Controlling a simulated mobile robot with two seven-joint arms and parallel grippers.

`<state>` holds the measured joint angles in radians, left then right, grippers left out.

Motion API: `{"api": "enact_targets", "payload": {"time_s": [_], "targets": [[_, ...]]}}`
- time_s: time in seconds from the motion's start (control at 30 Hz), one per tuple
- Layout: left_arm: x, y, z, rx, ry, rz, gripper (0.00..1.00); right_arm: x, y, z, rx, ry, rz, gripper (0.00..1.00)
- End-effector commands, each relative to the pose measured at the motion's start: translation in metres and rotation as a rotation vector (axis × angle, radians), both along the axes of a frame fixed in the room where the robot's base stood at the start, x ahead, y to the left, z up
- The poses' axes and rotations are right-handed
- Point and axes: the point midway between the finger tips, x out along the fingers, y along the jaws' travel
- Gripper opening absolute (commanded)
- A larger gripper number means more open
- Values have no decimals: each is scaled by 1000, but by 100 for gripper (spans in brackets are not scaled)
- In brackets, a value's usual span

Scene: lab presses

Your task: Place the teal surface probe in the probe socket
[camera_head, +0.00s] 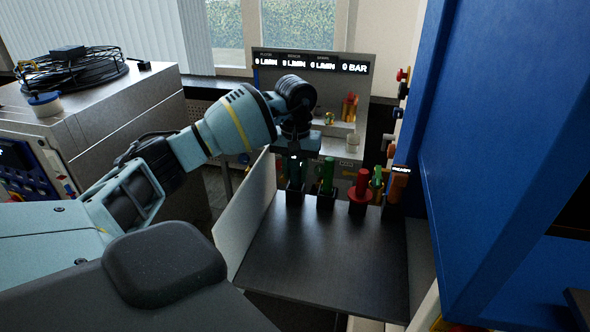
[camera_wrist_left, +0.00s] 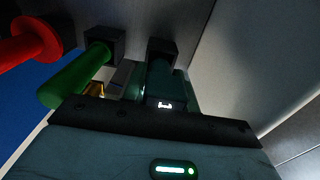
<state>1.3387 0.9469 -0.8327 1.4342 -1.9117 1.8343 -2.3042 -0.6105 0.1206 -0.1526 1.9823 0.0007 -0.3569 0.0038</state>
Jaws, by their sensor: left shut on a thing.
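The teal surface probe (camera_head: 295,172) is upright under my left gripper (camera_head: 296,158), which is shut on it. The probe's lower end is at the leftmost black socket (camera_head: 295,197) in the row at the back of the dark shelf. In the left wrist view the teal probe (camera_wrist_left: 158,78) lines up with the dark socket block (camera_wrist_left: 162,48). How deep it sits in the socket I cannot tell. The gripper's fingertips are mostly hidden. My right gripper is not in view.
A green-handled tool (camera_head: 327,176), a red-handled one (camera_head: 361,186) and an orange one (camera_head: 397,190) stand in the row to the right. The dark shelf (camera_head: 320,255) is bare in front. A pale panel (camera_head: 246,215) borders its left; a large blue panel (camera_head: 500,130) stands at right.

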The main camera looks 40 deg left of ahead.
Motion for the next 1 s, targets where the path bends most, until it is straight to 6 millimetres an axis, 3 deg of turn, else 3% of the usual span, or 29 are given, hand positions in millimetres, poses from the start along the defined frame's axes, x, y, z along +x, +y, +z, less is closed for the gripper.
{"api": "enact_targets", "payload": {"time_s": [0.23,0.27,0.4,0.73,0.87,1.0], "targets": [[0,0,-4,0,1,0,6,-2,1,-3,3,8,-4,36],[0,0,-4,0,1,-1,31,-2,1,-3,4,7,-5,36],[0,0,-3,0,1,0,50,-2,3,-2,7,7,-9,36],[0,0,0,-1,0,0,51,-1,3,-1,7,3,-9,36],[1,0,11,-1,-4,0,51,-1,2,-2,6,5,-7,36],[1,0,35,0,-4,0,51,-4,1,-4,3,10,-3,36]]}}
